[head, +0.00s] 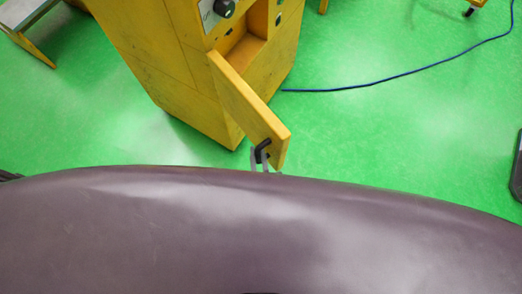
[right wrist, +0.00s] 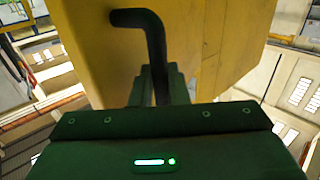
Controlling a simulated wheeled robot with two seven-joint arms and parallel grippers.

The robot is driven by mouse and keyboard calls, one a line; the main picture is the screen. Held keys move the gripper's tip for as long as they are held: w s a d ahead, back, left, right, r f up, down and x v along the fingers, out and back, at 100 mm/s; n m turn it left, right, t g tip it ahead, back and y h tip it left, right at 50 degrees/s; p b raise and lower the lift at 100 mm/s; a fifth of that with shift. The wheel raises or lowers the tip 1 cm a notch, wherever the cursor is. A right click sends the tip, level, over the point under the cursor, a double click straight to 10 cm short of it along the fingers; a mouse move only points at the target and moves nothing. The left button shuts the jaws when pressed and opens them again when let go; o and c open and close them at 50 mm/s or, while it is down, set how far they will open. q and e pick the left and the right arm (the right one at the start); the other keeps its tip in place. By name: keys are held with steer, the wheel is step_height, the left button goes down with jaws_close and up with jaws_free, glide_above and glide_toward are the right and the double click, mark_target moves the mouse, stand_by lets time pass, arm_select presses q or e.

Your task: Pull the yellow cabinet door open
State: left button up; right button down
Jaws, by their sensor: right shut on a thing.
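The yellow cabinet (head: 165,60) stands at the top centre of the head view. Its yellow door (head: 245,105) is swung well open toward me, and the compartment behind it shows. The black handle (head: 262,150) is near the door's free edge. My right gripper (head: 260,163) is at the handle, mostly hidden behind my body. In the right wrist view the bent black handle (right wrist: 150,35) runs down between the fingers of my right gripper (right wrist: 160,85), which is shut on it. My left gripper does not show; only a dark bit of something shows at the left edge of the head view.
A black knob (head: 224,8) sits on the cabinet's front above the compartment. A blue cable (head: 390,77) lies on the green floor (head: 400,130) to the right. A bench (head: 22,12) is at the top left. The floor right of the door is mostly clear.

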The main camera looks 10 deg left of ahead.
steer(key=c, duration=1.6)
jaws_free()
steer(key=shift+w+r, duration=0.2)
steer(key=shift+c, duration=0.2)
steer(key=shift+o, duration=0.7)
steer(key=shift+a+f, duration=0.1)
steer(key=b+v, duration=0.1)
steer(key=v, duration=0.6)
steer(key=shift+s, duration=0.4)
steer(key=shift+f, duration=0.1)
